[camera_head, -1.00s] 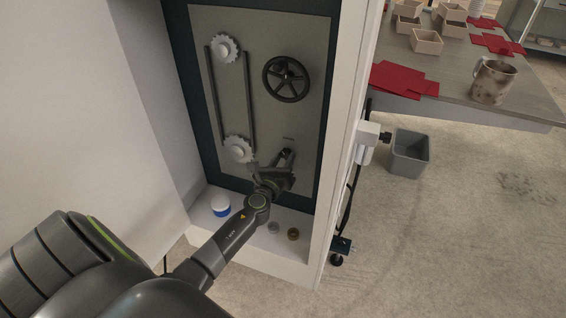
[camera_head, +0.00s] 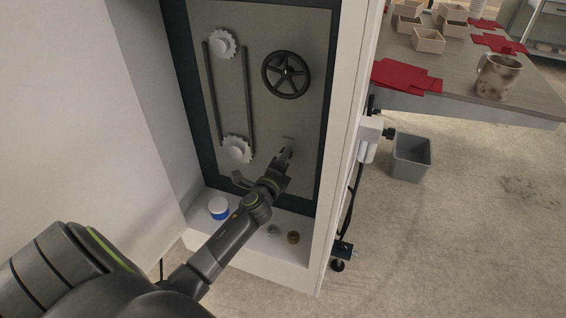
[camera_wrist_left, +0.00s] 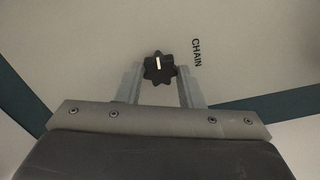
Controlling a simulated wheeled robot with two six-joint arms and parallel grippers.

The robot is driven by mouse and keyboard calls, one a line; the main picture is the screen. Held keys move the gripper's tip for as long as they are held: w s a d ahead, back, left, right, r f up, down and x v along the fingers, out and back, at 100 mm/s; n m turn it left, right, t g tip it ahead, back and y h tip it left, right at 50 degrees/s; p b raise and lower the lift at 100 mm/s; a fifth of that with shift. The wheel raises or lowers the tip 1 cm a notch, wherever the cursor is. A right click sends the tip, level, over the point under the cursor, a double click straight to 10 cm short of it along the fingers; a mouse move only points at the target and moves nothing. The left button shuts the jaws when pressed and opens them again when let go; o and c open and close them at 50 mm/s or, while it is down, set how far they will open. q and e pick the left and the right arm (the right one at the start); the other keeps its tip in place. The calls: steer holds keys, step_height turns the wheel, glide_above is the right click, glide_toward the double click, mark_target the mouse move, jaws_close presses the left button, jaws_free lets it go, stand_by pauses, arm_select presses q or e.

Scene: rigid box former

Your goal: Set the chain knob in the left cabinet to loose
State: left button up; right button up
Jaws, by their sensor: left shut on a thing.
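The chain knob (camera_wrist_left: 158,68) is a black lobed knob with a white mark line, on the grey panel beside the word CHAIN in the left wrist view. My left gripper (camera_wrist_left: 160,76) has its two fingers on either side of the knob and is shut on it. In the head view the left gripper (camera_head: 286,152) reaches the lower right of the cabinet panel (camera_head: 270,115) and hides the knob. Two white sprockets with a chain (camera_head: 222,44) are on the panel's left side. My right gripper is not in view.
A black handwheel (camera_head: 286,74) is on the panel above the gripper. A blue-and-white tub (camera_head: 218,208) and two small round parts (camera_head: 293,237) stand on the cabinet floor. The white cabinet side wall (camera_head: 338,120) is close on the right.

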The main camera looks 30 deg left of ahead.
arm_select(q)
steer(key=shift+n+b, duration=0.4)
steer(key=shift+n, duration=0.9)
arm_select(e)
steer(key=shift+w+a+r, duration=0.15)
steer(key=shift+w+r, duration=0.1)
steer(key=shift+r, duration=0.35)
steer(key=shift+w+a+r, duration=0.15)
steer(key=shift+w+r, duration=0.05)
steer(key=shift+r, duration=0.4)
arm_select(q)
steer(key=o, duration=1)
steer(key=shift+c, duration=0.2)
